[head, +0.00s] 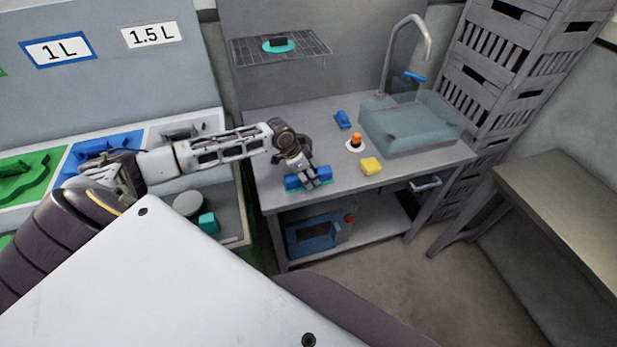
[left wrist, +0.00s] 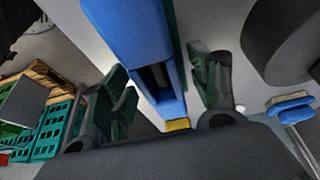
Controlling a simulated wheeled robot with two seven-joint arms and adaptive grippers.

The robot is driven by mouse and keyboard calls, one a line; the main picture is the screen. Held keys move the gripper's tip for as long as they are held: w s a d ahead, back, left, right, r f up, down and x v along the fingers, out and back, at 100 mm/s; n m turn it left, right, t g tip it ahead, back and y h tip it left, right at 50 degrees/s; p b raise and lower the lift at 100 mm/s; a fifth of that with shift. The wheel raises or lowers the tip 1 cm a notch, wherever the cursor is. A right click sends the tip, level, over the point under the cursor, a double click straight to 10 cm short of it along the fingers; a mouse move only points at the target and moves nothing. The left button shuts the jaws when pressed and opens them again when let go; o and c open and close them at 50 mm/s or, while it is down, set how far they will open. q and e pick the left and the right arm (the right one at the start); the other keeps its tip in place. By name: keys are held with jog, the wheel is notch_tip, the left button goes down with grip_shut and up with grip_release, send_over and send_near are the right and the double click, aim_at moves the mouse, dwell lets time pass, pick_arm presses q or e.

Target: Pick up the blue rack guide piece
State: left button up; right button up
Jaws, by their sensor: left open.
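A blue piece (head: 293,182) lies near the front left edge of the grey table, with a teal edge showing under it. I take it for the blue rack guide piece. My left gripper (head: 309,174) is right over it and covers part of it. In the left wrist view the blue piece (left wrist: 135,40) is large and long, with a dark slot, and reaches between the two fingers of my open left gripper (left wrist: 162,85). I cannot tell whether the fingers touch it. My right gripper is in neither view.
On the table (head: 275,130) are a yellow block (head: 371,166), an orange-topped button (head: 355,142), a small blue object (head: 342,119) and a sink (head: 410,128) with a tall tap. A wire shelf (head: 300,47) hangs above. Labelled bins with blue and green inserts stand left.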

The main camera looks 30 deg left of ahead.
pick_arm(q)
grip_shut()
dwell(0.5)
jog(key=shift+r, duration=0.2)
notch_tip(320, 180, up, 10)
jog(key=shift+f+b, duration=0.15)
jog(key=shift+b, duration=0.3)
dwell(0.4)
jog(key=shift+w, duration=0.1)
jog(key=shift+w+d+r+p, duration=0.2)
jog(key=shift+r+p, duration=0.05)
jog(key=shift+r, duration=0.3)
jog(key=shift+w+d+r+p, duration=0.15)
jog(key=shift+r+p, duration=0.1)
jog(key=shift+r, duration=0.3)
